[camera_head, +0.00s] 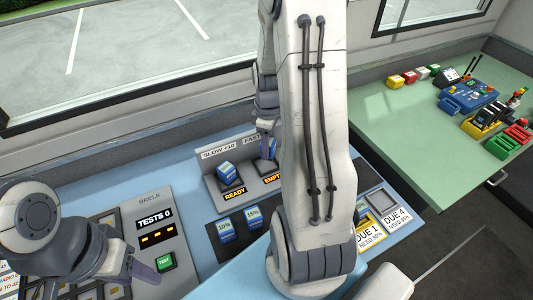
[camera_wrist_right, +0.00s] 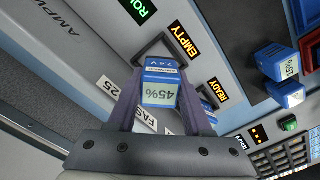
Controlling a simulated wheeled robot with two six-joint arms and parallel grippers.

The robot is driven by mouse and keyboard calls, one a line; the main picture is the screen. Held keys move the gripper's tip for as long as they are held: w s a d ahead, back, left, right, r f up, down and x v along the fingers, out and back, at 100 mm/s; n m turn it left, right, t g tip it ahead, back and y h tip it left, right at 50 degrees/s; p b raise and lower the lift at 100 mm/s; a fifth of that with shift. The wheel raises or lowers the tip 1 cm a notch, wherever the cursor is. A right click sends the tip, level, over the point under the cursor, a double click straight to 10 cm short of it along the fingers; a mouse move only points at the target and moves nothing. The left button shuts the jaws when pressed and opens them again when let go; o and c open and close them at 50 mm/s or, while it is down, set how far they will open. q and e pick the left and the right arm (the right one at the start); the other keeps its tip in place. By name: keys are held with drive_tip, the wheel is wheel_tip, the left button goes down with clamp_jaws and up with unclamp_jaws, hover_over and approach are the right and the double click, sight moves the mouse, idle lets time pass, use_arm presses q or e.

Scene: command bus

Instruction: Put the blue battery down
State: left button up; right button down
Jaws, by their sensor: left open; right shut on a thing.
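My right gripper (camera_wrist_right: 163,85) is shut on a blue battery (camera_wrist_right: 161,72) with a 45% label, seen between its fingers in the wrist view. The battery's far end is at the dark socket frame (camera_wrist_right: 150,46) beside the EMPTY sign (camera_wrist_right: 180,39); I cannot tell how deep it sits. In the head view the right gripper (camera_head: 268,149) is over the FAST side of the charger (camera_head: 209,170), and the arm hides part of it. Another blue battery (camera_head: 228,173) stands in the SLOW +10 side above the READY sign. My left gripper (camera_head: 128,272) is open over the left panel.
Two blue batteries, 10% (camera_head: 225,231) and 15% (camera_head: 254,218), stand in front of the charger. A TESTS 0 panel (camera_head: 155,232) is at left. DUE 1 (camera_head: 368,234) and DUE 4 (camera_head: 396,217) bays are at right. A green table (camera_head: 400,130) holds several coloured blocks.

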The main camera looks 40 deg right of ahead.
drive_tip(key=shift+w+a+f, duration=0.2)
drive_tip(key=shift+w, duration=0.1)
drive_tip(key=shift+f, duration=0.35)
drive_tip(key=shift+s+f, duration=0.1)
drive_tip(key=shift+f, duration=1.6)
drive_tip(key=shift+c, duration=1.6)
unclamp_jaws()
drive_tip(key=shift+f, duration=0.1)
wheel_tip(320, 180, up, 12)
drive_tip(key=shift+r+p, duration=0.15)
drive_tip(key=shift+p, duration=0.2)
